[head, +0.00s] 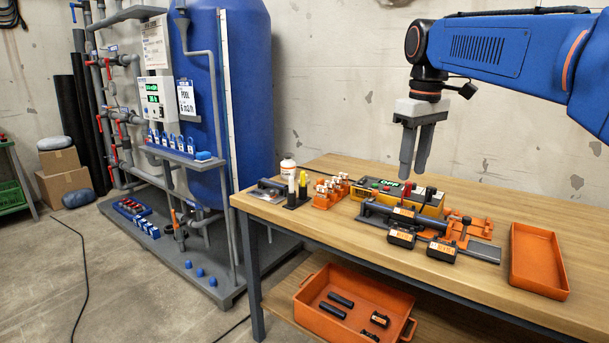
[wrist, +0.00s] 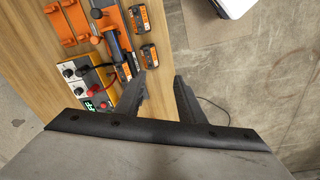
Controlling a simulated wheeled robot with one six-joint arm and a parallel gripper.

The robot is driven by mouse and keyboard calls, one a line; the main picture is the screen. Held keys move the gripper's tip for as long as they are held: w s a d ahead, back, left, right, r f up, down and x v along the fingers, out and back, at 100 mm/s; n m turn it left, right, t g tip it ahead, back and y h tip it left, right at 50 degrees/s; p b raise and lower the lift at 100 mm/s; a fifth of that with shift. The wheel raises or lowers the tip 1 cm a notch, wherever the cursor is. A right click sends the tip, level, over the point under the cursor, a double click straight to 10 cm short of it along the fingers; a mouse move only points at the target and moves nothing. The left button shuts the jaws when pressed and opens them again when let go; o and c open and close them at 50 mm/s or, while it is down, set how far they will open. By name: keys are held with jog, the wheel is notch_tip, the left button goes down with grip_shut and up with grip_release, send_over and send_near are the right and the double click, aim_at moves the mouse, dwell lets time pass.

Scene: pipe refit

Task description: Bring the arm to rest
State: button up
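My arm, in blue and black, reaches in from the right of the head view. My gripper (head: 413,170) hangs from it, pointing down above the workbench (head: 330,168). Its two grey fingers stand apart with nothing between them. In the wrist view my gripper (wrist: 161,82) also shows a clear gap between the dark fingers. The gripper is above and apart from the things on the bench.
An orange bin (head: 345,325) sits under the bench. A blue tank (head: 240,110) with pipework stands at left.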

jog(key=s+d+f+m+t, duration=0.2)
jog(key=s+f+m, duration=0.1)
jog(key=s+f, duration=1)
jog(key=s+d+f+m+t, duration=0.1)
jog(key=s+d+f+m, duration=0.1)
jog(key=s+f, duration=1.1)
jog(key=shift+s+d+f+m+t, duration=0.25)
jog(key=shift+s+f+m+t, duration=0.2)
jog(key=shift+m, duration=0.35)
jog(key=shift+r, duration=0.15)
